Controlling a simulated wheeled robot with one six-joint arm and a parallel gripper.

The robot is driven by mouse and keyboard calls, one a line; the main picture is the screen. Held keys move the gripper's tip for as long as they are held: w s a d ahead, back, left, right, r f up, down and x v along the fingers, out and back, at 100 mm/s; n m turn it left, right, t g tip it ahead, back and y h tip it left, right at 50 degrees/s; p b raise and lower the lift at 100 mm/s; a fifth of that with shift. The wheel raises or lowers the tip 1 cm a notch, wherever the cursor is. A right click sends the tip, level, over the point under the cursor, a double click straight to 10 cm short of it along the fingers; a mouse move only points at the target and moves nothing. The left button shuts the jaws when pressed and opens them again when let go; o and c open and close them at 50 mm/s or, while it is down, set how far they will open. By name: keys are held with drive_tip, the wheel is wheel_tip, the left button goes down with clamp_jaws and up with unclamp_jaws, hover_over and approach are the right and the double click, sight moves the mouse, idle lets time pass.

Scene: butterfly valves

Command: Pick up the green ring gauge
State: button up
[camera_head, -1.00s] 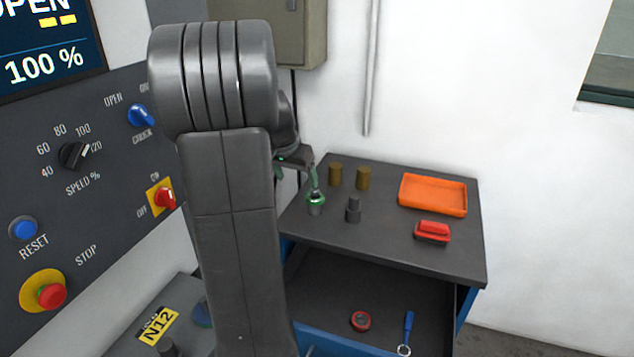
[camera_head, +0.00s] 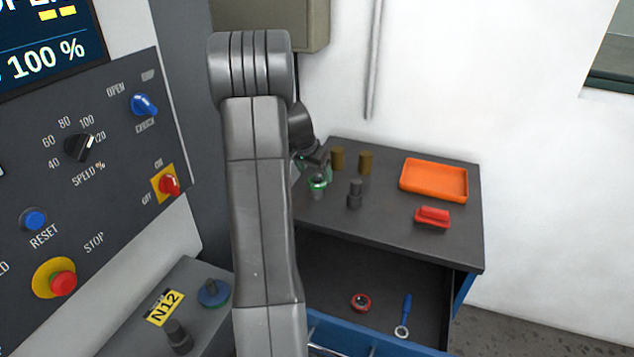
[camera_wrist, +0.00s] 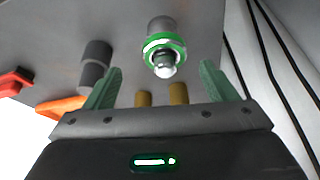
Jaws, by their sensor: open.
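The green ring gauge (camera_head: 318,183) sits around a metal peg on top of the dark cabinet, left of the dark stepped plug. In the wrist view the green ring (camera_wrist: 163,47) lies ahead of my gripper (camera_wrist: 160,82), between the lines of its two green fingers. The peg's shiny tip shows through the ring. My gripper is open with nothing between its fingers. In the head view my gripper (camera_head: 314,168) is right behind the ring, partly hidden by my arm. Whether a finger touches the ring cannot be told.
The dark stepped plug (camera_head: 354,194) and two brass cylinders (camera_head: 365,162) stand close by. An orange tray (camera_head: 434,180) and a red block (camera_head: 432,216) lie to the right on the cabinet top (camera_head: 400,242). An open drawer below holds a red round tool (camera_head: 361,303) and a blue-handled wrench (camera_head: 405,315).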

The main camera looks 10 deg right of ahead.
sight(314, 176)
drive_tip(key=x, duration=0.1)
drive_tip(key=p+x, duration=0.1)
drive_tip(key=x, duration=0.1)
drive_tip(key=shift+w+a+f, duration=0.1)
drive_tip(key=shift+w+a, duration=0.1)
drive_tip(key=shift+w, duration=0.05)
drive_tip(key=shift+p+x, duration=0.3)
drive_tip(key=shift+x, duration=0.5)
drive_tip(key=shift+s+a, duration=0.1)
drive_tip(key=c, duration=1.4)
